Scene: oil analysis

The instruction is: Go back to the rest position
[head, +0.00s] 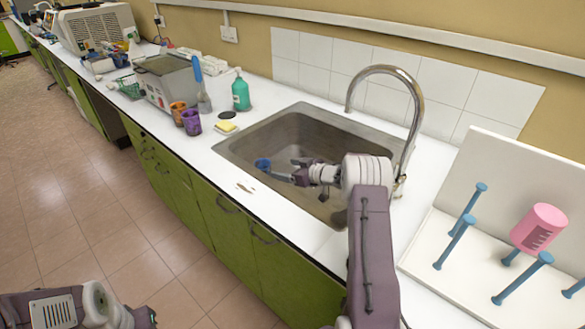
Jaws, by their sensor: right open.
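My right arm reaches from the bottom over the counter to the sink (240,151). Its gripper (286,170) is open over the basin. A small blue cup (263,163) shows in the basin just left of the fingertips; I cannot tell whether they touch it. My left arm lies low at the bottom left, over the floor. The end of its wrist, at the left gripper (144,318), is cut by the lower edge, so its jaws cannot be made out.
A curved faucet (416,112) rises behind my right arm. A drying rack with blue pegs (455,243) holds a pink beaker (538,228) at right. Orange (178,113) and purple (191,122) cups, a yellow sponge (226,126) and a green bottle (240,93) stand left of the sink.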

